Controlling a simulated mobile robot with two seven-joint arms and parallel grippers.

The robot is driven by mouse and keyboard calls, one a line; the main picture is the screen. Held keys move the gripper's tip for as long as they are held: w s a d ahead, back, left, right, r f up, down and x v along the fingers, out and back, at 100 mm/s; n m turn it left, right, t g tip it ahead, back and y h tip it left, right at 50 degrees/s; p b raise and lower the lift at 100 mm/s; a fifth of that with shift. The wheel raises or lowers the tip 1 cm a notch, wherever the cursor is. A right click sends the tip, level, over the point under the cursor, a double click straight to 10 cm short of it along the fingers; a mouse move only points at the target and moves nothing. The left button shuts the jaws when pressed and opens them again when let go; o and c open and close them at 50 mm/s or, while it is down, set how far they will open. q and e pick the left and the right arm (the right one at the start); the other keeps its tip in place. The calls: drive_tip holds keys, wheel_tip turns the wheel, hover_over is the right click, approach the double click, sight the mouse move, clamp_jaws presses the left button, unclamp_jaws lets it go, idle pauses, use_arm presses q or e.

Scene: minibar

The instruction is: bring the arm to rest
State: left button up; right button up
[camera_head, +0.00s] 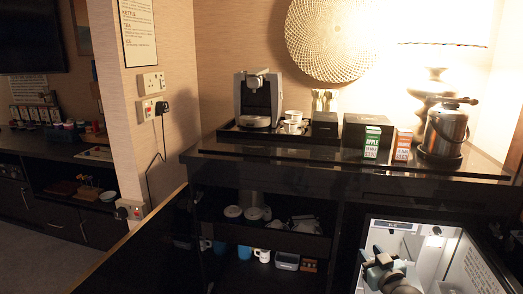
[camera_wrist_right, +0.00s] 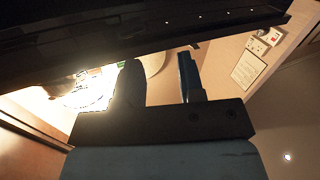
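My right gripper (camera_head: 383,262) is low at the right in the head view, in front of the lit open fridge (camera_head: 450,262) below the counter. In the right wrist view its two dark fingers (camera_wrist_right: 160,78) stand apart with a clear gap between them. Nothing is held between them. The dark counter edge (camera_wrist_right: 130,35) crosses the top of that view, beyond the fingers. My left gripper is not in view.
The black counter (camera_head: 230,158) carries a coffee machine (camera_head: 258,98), a black box (camera_head: 367,133), a green carton (camera_head: 371,142), an orange carton (camera_head: 402,145) and an ice bucket (camera_head: 444,132). An open shelf with cups (camera_head: 262,255) lies below. Floor shows at the lower left.

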drive_tip(key=s+a+f+g+y, duration=0.1)
drive_tip(key=s+a+f, duration=0.1)
drive_tip(key=s+a, duration=0.45)
drive_tip(key=s+a+f+y, duration=0.15)
drive_tip(key=s+a, duration=0.25)
drive_tip(key=s, duration=0.6)
drive_tip(key=s+a+r+y, duration=0.1)
drive_tip(key=s+a+r, duration=0.2)
drive_tip(key=s, duration=0.5)
drive_tip(key=s+a+r+y, duration=0.1)
drive_tip(key=s+a+r, duration=0.15)
drive_tip(key=s, duration=0.45)
use_arm(q)
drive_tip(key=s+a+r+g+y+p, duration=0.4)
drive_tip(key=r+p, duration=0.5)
drive_tip(key=p, duration=2.5)
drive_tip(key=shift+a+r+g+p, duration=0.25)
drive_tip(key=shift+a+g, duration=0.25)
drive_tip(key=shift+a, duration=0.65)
use_arm(e)
drive_tip(key=s+d+r+g+h, duration=0.4)
drive_tip(key=s+d+r+g, duration=0.1)
drive_tip(key=r, duration=0.4)
drive_tip(key=shift+s+d+r+m+g, duration=0.2)
drive_tip(key=shift+d+r+m+g, duration=0.1)
drive_tip(key=shift+d+m, duration=0.1)
